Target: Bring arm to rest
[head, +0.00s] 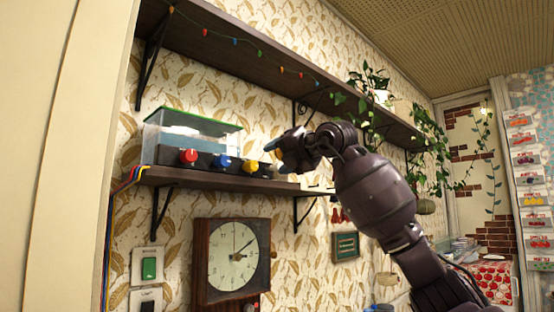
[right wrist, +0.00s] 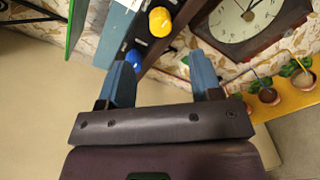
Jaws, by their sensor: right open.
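My right arm comes in from the lower right of the head view and reaches up towards the lower shelf. My right gripper (head: 278,155) is at its end, beside the yellow knob (head: 251,166) of the box on that shelf. In the right wrist view my right gripper (right wrist: 163,80) is open, its two blue fingers apart with nothing between them. The yellow knob (right wrist: 160,21) and the blue knob (right wrist: 133,58) show just beyond the fingers. I cannot tell whether a finger touches anything. My left gripper is not in view.
The clear box (head: 190,133) with red (head: 188,156), blue (head: 222,162) and yellow knobs stands on the lower shelf (head: 215,181). A clock (head: 232,258) hangs below. The upper shelf (head: 235,50) runs above my arm. Trailing plants (head: 432,140) hang behind my arm.

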